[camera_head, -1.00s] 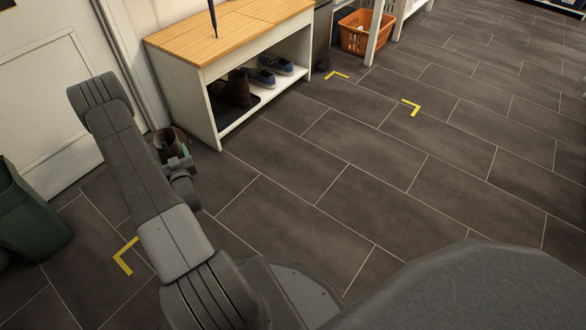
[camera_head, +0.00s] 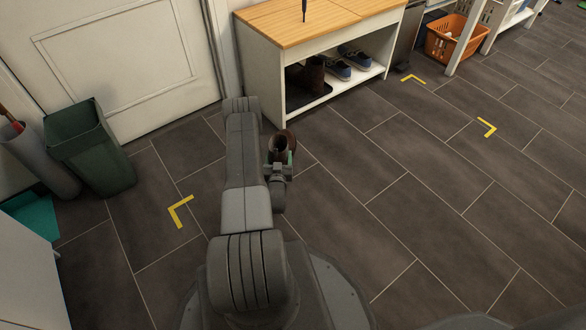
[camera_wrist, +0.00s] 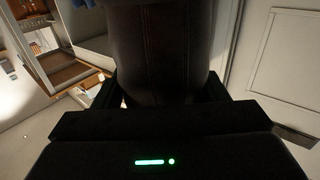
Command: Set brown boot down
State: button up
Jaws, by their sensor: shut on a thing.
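The brown boot (camera_head: 284,143) is in my gripper (camera_head: 278,168), in front of the bench's left end in the head view. Its dark open top faces up towards the head camera. In the wrist view the boot's dark brown leather shaft (camera_wrist: 165,50) fills the upper middle, between the two black fingers of my gripper (camera_wrist: 168,95). The gripper is shut on the boot. The boot's sole is hidden, so I cannot tell how high it is above the floor. Another dark brown boot (camera_head: 310,74) stands on the bench's lower shelf, on a black tray (camera_head: 310,101).
The wooden-topped bench (camera_head: 330,22) also holds blue shoes (camera_head: 350,62). A green bin (camera_head: 92,150) and a grey cylinder (camera_head: 40,155) stand at the left by a white door (camera_head: 125,60). Yellow corner marks (camera_head: 180,212) lie on the dark tiled floor. An orange basket (camera_head: 452,40) is at the back right. The middle floor is clear.

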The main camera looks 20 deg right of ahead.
notch_tip(320, 180, down, 9)
jog(key=b, duration=0.3)
jog(key=shift+r, duration=0.2)
jog(key=o, duration=1.9)
